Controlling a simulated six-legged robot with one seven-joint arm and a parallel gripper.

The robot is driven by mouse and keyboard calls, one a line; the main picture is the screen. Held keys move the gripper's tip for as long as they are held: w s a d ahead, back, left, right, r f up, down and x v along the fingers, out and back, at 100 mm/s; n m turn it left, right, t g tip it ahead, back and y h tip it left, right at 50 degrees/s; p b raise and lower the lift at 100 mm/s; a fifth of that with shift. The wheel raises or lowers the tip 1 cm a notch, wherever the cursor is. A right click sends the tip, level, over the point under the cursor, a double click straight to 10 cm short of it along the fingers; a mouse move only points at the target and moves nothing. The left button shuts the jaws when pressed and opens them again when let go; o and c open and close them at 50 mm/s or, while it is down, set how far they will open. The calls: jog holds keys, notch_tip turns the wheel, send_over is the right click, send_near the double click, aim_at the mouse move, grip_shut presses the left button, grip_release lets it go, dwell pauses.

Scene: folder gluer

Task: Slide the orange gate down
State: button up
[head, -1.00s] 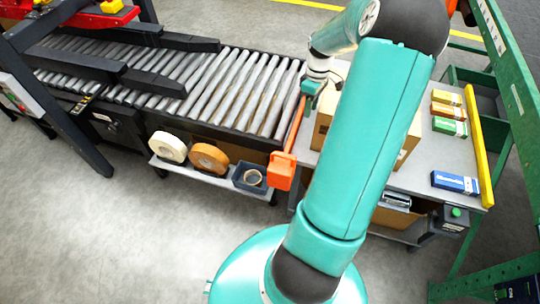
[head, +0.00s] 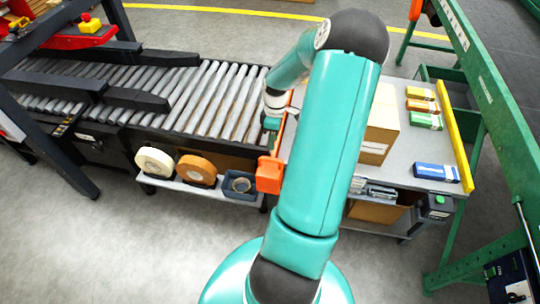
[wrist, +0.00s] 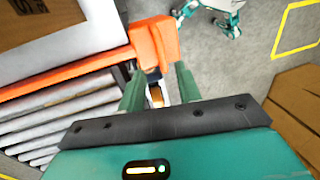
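The orange gate is a long bar with a blocky orange end (head: 270,175), at the right end of the roller conveyor in the head view. In the wrist view its bar (wrist: 70,82) runs in from the left to the block (wrist: 155,42). My gripper (head: 271,124) is beside the bar, behind the block, in the head view. In the wrist view my two teal fingers (wrist: 160,78) stand apart with nothing seen held between them. Their tips are close to the block; contact cannot be told. My arm hides part of the bar in the head view.
The roller conveyor (head: 215,100) lies left of the gate. A cardboard box (head: 378,130) stands on the grey table to its right, with small cartons (head: 424,120) and a yellow rail (head: 452,135). Tape rolls (head: 196,170) and a blue tray (head: 240,186) sit on a low shelf.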

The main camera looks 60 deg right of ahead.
jog(key=f, duration=0.2)
jog(key=a+f, duration=0.1)
jog(key=f, duration=0.4)
jog(key=shift+s+a+f, duration=0.2)
jog(key=shift+s+f, duration=0.05)
grip_shut()
